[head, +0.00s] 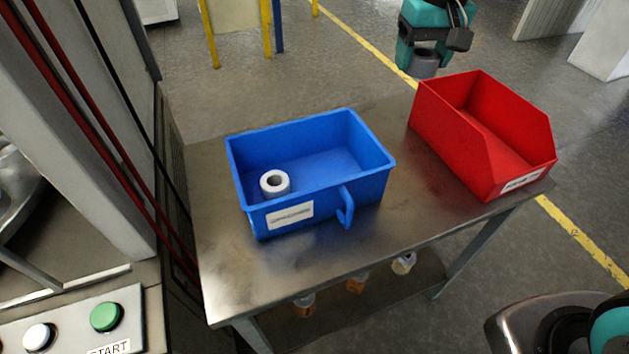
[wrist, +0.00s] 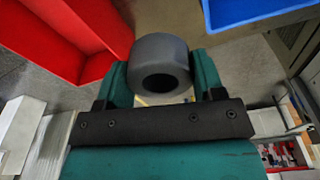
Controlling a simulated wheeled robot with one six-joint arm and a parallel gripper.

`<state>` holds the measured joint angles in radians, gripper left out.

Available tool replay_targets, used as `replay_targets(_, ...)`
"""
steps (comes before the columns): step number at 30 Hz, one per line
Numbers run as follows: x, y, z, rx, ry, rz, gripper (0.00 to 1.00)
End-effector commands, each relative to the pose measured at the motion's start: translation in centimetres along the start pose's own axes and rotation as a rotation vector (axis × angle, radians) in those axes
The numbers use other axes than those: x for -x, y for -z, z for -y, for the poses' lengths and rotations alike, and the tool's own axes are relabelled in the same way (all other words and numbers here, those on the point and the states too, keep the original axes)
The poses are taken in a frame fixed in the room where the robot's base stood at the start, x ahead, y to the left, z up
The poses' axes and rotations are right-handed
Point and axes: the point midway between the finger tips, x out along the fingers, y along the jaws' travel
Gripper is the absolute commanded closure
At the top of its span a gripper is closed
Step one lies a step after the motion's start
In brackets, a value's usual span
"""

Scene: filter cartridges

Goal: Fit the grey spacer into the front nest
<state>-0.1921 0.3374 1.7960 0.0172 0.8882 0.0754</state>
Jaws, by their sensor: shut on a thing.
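My gripper (head: 424,60) is at the top right in the head view, beyond the far edge of the table. It is shut on the grey spacer (head: 425,70), a short grey ring that hangs below the fingers. In the wrist view the grey spacer (wrist: 160,58) sits between the two teal fingers of my gripper (wrist: 160,82), its dark round hole facing the camera. The front nest cannot be made out in either view.
A blue bin (head: 315,198) with a white ring (head: 274,183) in it stands on the metal table (head: 225,285). An empty red bin (head: 460,145) stands at the table's right end. A machine with a button panel (head: 80,320) is at the left. Small orange-and-white items lie on the lower shelf.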

Motion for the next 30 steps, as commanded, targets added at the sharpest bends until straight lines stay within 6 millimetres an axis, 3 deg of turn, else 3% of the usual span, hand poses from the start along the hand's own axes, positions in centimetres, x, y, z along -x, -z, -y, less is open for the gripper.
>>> replay_targets(1,-1.3,-0.1,0.1,0.001,0.000,-0.001,0.62)
replay_targets(3,-2.2,-0.2,0.1,0.003,0.000,0.000,0.62)
replay_targets(16,-5.1,-0.7,0.1,0.001,0.000,0.005,0.62)
replay_targets(30,-17.2,-2.2,0.0,-0.001,0.000,0.004,0.62)
